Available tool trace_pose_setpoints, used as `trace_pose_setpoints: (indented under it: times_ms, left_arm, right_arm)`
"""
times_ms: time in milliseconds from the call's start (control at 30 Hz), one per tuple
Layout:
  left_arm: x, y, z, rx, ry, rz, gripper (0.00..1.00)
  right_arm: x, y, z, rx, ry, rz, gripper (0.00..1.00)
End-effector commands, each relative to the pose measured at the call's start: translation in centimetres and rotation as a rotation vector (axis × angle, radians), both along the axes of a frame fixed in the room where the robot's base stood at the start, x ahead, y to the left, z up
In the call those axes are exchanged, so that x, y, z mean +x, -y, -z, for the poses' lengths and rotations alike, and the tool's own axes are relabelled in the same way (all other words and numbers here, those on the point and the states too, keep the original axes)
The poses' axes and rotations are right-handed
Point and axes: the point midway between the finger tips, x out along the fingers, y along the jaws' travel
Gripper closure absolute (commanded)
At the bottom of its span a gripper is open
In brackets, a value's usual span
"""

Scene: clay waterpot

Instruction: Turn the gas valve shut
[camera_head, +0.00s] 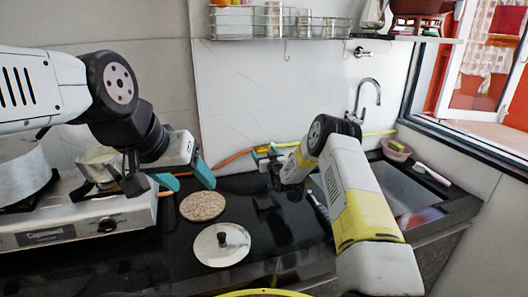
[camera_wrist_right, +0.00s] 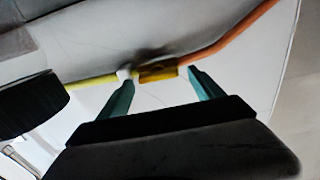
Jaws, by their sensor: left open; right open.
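The gas valve (camera_wrist_right: 158,72) is a small yellow-orange piece in a gas line in the right wrist view. An orange hose (camera_wrist_right: 235,38) runs from its right and a yellow pipe (camera_wrist_right: 92,82) from its left. My right gripper (camera_wrist_right: 160,82) is open, with its teal fingertips on either side of the valve in the picture; I cannot tell whether they touch it. In the head view my right gripper (camera_head: 268,157) is at the wall, largely covering the valve area. My left gripper (camera_head: 186,179) is open and empty beside the stove.
A gas stove (camera_head: 75,228) with a pot (camera_head: 22,172) and a pan (camera_head: 98,160) stands at left. A round cork mat (camera_head: 202,206) and a lid (camera_head: 221,245) lie on the black counter (camera_head: 285,240). A sink (camera_head: 400,190) with a faucet (camera_head: 367,90) is at right.

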Motion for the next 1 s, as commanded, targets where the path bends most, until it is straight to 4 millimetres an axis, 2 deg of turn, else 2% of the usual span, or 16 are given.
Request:
trace_pose_setpoints:
  times_ms: [333,633,1000]
  left_arm:
    - [0.00,0.00,0.00,0.000,0.000,0.000,0.40]
    - [0.00,0.00,0.00,0.000,0.000,0.000,0.40]
    - [0.00,0.00,0.00,0.000,0.000,0.000,0.40]
  right_arm:
    - [0.43,-0.13,0.08,0.000,-0.002,0.000,0.26]
    - [0.41,-0.13,0.06,-0.001,-0.002,0.000,0.84]
    - [0.39,-0.06,0.08,0.060,-0.022,0.000,0.86]
